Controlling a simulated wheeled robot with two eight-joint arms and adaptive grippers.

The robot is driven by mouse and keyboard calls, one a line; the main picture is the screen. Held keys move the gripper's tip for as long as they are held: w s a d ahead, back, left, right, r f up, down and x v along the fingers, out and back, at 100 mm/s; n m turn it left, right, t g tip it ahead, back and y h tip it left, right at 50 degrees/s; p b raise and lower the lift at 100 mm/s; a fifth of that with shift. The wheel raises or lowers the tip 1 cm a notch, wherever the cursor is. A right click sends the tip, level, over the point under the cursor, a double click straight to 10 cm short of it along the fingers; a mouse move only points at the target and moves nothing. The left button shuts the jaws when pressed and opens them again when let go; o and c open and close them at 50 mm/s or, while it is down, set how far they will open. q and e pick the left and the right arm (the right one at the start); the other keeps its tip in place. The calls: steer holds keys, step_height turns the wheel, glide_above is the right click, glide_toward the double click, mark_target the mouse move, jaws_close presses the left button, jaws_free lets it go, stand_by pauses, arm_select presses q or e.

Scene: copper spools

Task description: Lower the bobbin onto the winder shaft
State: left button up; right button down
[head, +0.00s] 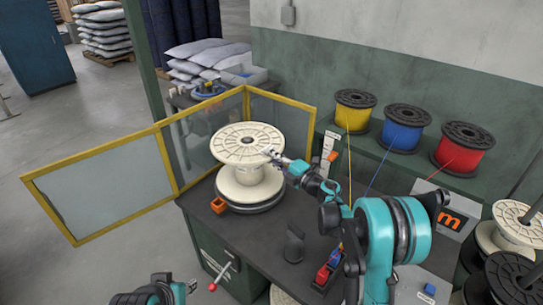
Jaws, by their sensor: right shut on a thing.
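The cream bobbin (238,153) is upright at the left part of the dark bench, over the winder's round base (254,208). Its top flange has a ring of holes. The winder shaft is hidden by the bobbin, and I cannot tell whether the bobbin rests on the base. My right gripper (273,156) is shut on the right side of the bobbin's top flange. My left gripper (190,286) is low at the bottom edge, well away from the bobbin; its finger state is unclear.
Yellow-framed guard panels (106,190) stand behind and left of the bobbin. Yellow, blue (403,130) and red wire spools sit on a shelf at right. An orange block (218,206), a red-knobbed lever (220,278) and a dark stand (294,245) are near the bench front.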

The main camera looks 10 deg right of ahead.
steer(key=shift+f, duration=0.5)
stand_by(0.5)
steer(key=c, duration=1.5)
jaws_free()
steer(key=shift+s, duration=0.1)
steer(key=shift+o, duration=0.2)
steer(key=v, duration=1.2)
